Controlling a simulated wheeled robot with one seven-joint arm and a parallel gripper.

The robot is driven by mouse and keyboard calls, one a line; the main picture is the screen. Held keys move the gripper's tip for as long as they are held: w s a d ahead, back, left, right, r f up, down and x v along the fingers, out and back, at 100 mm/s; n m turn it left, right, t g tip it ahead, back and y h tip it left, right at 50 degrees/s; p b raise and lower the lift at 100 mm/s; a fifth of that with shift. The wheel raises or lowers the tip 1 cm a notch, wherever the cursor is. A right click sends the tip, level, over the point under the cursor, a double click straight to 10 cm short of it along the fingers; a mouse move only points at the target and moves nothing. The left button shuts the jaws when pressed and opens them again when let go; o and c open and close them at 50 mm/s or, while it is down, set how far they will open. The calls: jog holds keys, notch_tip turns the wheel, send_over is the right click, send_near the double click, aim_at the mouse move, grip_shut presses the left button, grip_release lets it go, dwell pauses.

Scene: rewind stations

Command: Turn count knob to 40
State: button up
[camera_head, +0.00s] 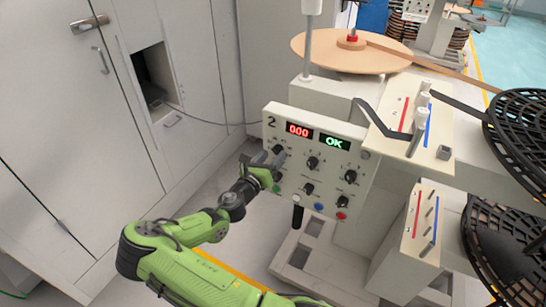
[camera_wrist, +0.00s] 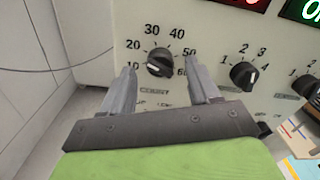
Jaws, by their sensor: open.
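The count knob (camera_wrist: 160,63) is a black knob on the pale control panel (camera_head: 335,135), ringed by the numbers 10 to 60. Its small white mark sits at its lower left, toward the 10 side. In the head view the knob (camera_head: 278,150) is at the panel's upper left, partly behind my gripper (camera_head: 264,163). In the wrist view my gripper (camera_wrist: 160,70) is open, with one finger on each side of the knob in the picture. I cannot tell whether the fingers touch it. Part of the label below is hidden.
A second knob (camera_wrist: 243,75), marked 1 to 4, is to the right. The red display (camera_head: 299,131) reads 000 and the green display (camera_head: 334,143) reads OK. Green, blue and red buttons line the panel's bottom. Grey cabinets (camera_head: 65,120) stand at left.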

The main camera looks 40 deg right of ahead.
jog(key=shift+w+d, duration=0.25)
jog(key=shift+d, duration=0.45)
jog(key=shift+c, duration=0.4)
jog(key=c, duration=1)
jog(key=shift+o, duration=0.2)
